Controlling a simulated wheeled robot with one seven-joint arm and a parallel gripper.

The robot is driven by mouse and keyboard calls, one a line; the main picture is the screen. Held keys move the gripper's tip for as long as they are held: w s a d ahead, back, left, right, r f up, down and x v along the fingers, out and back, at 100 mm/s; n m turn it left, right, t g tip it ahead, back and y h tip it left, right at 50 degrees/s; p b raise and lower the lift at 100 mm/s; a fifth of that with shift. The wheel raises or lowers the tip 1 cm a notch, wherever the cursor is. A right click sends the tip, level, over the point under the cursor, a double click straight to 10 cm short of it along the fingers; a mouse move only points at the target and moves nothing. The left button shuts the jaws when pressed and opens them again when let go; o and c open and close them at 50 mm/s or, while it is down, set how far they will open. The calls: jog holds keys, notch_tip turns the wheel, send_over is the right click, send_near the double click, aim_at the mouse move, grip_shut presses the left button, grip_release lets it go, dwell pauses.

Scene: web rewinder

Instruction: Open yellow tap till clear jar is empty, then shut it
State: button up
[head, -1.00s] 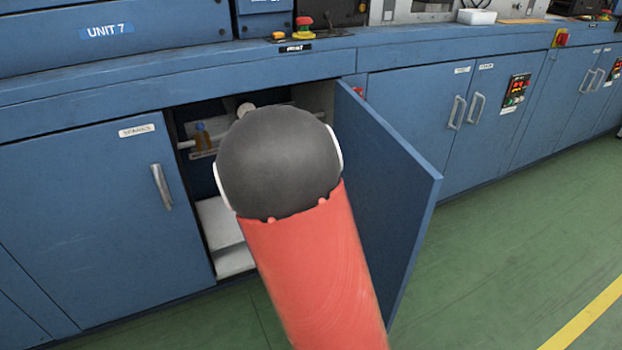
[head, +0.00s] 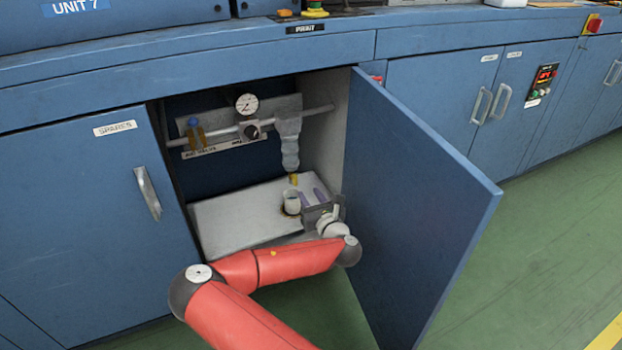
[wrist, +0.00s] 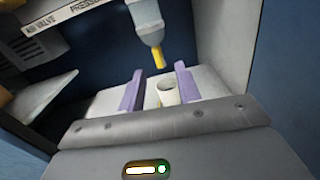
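The clear jar (head: 289,145) hangs at the right end of the pipe inside the open cabinet; its lower part also shows in the wrist view (wrist: 147,24). Whether it holds liquid I cannot tell. The yellow tap (head: 293,179) points down from its bottom and shows in the wrist view (wrist: 158,57). A pale cup (head: 291,203) stands below the tap on the white cabinet floor. My gripper (head: 312,194) is low inside the cabinet, its purple fingers apart and nothing held between them. In the wrist view the tap appears beyond and between the fingertips, apparently untouched.
The open blue door (head: 420,200) stands close on my arm's right. A round gauge (head: 247,104), a dark knob (head: 252,131) and an amber bottle (head: 196,136) sit along the pipe. The closed SPARES door (head: 95,220) is at left.

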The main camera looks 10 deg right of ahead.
aim_at(296, 179)
jog(key=shift+n+y, duration=0.3)
jog(key=shift+n, duration=0.2)
jog(key=w, duration=0.2)
jog(key=w+a, duration=0.1)
jog(key=w, duration=0.2)
jog(key=w+a, duration=0.1)
jog(key=w, duration=0.2)
jog(key=shift+c, duration=0.3)
jog(key=shift+s, duration=0.1)
grip_shut()
